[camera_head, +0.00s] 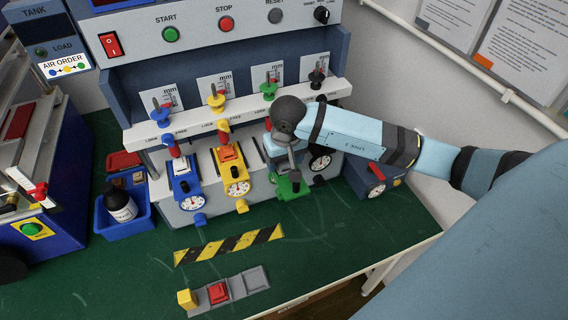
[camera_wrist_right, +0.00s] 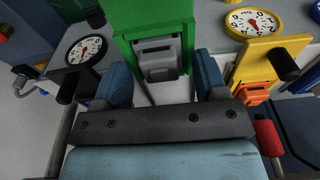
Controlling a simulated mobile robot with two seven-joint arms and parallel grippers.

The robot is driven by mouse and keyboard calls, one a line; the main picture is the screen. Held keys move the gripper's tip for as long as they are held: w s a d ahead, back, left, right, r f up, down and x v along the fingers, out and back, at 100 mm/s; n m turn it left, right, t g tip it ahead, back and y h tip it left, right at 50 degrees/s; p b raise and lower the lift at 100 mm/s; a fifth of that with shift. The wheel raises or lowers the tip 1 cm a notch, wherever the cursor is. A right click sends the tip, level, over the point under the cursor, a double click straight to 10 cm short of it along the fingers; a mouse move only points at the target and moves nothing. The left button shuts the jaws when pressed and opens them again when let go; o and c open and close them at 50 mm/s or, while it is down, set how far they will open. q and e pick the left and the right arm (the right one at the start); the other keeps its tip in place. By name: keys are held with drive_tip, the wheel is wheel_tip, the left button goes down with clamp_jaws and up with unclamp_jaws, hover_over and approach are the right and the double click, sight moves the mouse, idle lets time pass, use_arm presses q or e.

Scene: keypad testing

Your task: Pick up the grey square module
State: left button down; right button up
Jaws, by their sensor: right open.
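The grey square module (camera_wrist_right: 158,58) sits in the green fixture (camera_wrist_right: 185,17) in the right wrist view. The green fixture also shows in the head view (camera_head: 291,188), third in the row of stations, where my arm largely hides the module. My right gripper (camera_head: 284,158) reaches down over this fixture. In the wrist view its two blue finger pads (camera_wrist_right: 162,78) are apart, one to each side of the module and nearer the camera. I cannot tell whether they touch it. My left gripper is not in view.
The yellow fixture (camera_head: 237,187) and blue fixture (camera_head: 185,185) stand close to the left. Coloured valve levers rise behind. A blue bin (camera_head: 127,226) holds a dark bottle.

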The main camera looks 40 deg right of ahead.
drive_tip(key=shift+c, duration=0.5)
drive_tip(key=c, duration=0.9)
drive_tip(key=shift+r, duration=0.15)
